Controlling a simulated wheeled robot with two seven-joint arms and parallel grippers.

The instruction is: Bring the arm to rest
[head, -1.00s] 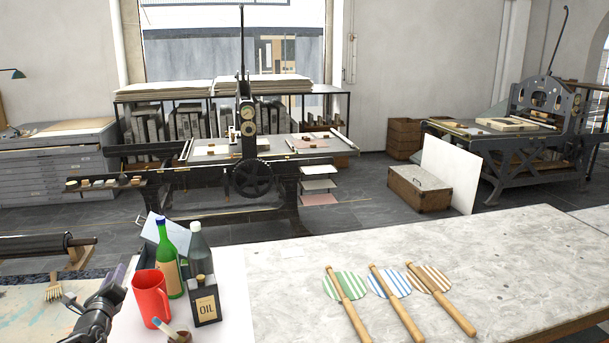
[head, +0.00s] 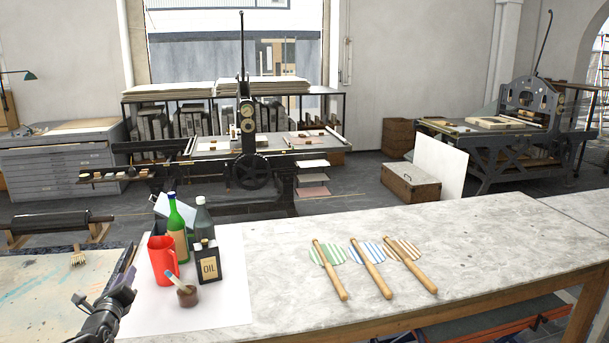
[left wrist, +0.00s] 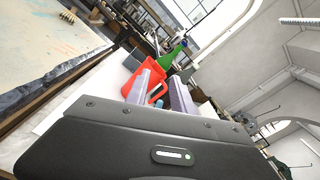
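My right gripper is not in view.
A green bottle (head: 177,228), a grey bottle (head: 203,222), an oil can (head: 208,264) and a small brown pot (head: 187,295) stand by the jug on white paper (head: 225,310). Three striped paddles (head: 328,270) lie on the pale worktop (head: 470,245).

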